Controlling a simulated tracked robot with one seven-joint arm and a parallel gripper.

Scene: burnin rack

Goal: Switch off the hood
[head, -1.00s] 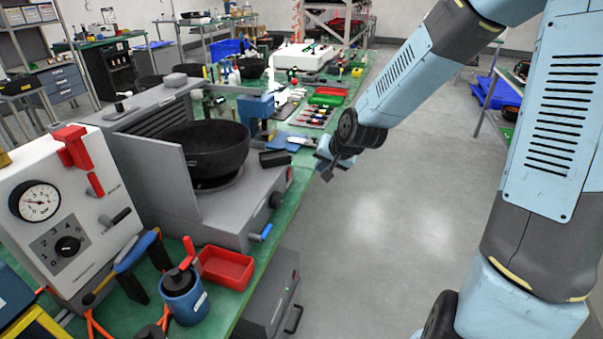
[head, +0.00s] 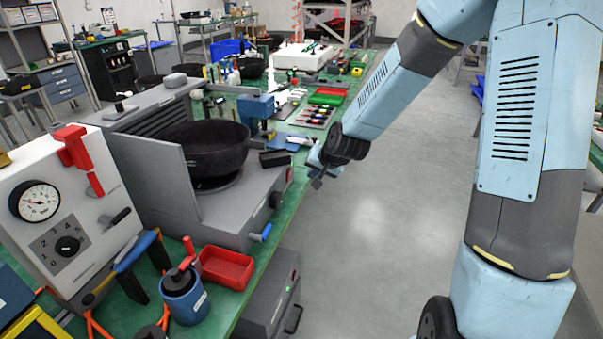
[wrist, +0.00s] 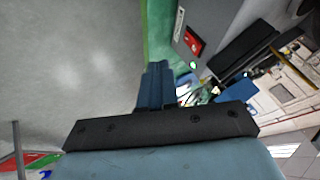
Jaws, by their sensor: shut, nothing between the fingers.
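No label in view names a hood, so I cannot tell for certain which unit it is. A grey machine (head: 225,205) with a black bowl (head: 205,148) stands on the green bench; its right face carries a dark knob and a blue-tipped lever (head: 262,233). In the wrist view a grey panel bears a red rocker switch (wrist: 193,41) with a small green light beside it. My gripper (head: 317,183) is shut and empty, just off the bench edge, right of the grey machine. Its fingers (wrist: 155,85) point toward the bench edge in the wrist view, apart from the switch.
A white gauge panel (head: 60,210) with a dial and red lever stands at the left. A red tray (head: 226,268) and a blue pot (head: 184,297) are near the front. A grey cabinet (head: 270,300) sits below the bench. The floor (head: 370,240) right of the bench is clear.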

